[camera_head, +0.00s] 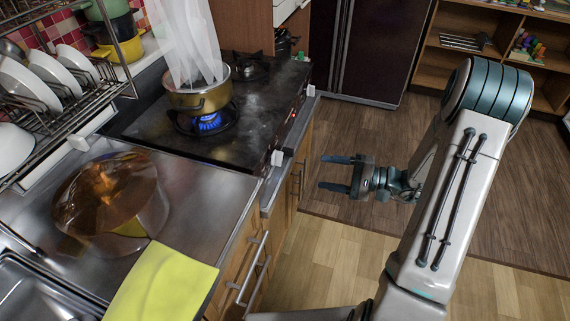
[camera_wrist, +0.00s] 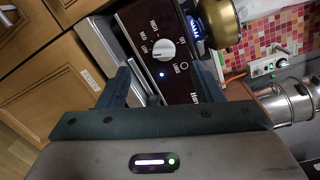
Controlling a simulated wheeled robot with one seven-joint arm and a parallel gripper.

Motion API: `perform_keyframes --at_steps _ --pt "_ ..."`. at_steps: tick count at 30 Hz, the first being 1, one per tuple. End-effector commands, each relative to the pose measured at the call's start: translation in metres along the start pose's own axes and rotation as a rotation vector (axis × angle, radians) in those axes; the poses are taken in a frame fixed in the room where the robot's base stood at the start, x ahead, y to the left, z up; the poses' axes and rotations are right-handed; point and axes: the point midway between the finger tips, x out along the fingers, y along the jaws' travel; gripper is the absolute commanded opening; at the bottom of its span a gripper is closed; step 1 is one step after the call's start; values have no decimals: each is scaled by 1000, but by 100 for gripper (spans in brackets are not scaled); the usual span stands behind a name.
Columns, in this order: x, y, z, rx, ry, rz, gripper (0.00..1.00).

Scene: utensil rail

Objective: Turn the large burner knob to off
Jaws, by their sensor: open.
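A white round burner knob (camera_wrist: 163,49) shows in the wrist view on a dark stove front panel, with printed markings around it. A small blue-white light (camera_wrist: 162,74) glows on the panel close to it. My gripper (camera_wrist: 162,72) is open and empty, its two dark fingers on either side of the knob's line and apart from it. In the head view my gripper (camera_head: 322,172) is in front of the stove, pointing at its front. The knob's face is hidden there. A lit burner with blue flame (camera_head: 208,123) is under a gold pot (camera_head: 200,100).
The stove top (camera_head: 170,140) adjoins a steel counter with a copper-coloured domed lid (camera_head: 110,197) and a yellow cloth (camera_head: 163,285). Drawer handles (camera_head: 258,265) stick out below the counter. A dish rack (camera_head: 60,110) stands at left. The floor around my arm is clear.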

Motion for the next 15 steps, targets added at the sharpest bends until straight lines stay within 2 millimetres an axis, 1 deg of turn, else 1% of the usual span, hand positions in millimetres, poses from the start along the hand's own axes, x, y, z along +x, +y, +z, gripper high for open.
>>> perform_keyframes --at_steps 1,3,5,8,11,15 --pt "-4 5 -8 1 20 -30 60" --pt "-6 7 -14 -1 39 -59 60" --pt "-7 7 -17 -5 49 -72 60" --pt "-1 6 -18 -6 51 -77 60" --pt "13 5 -18 -5 48 -75 60" --pt "42 3 -19 -4 46 -74 60"
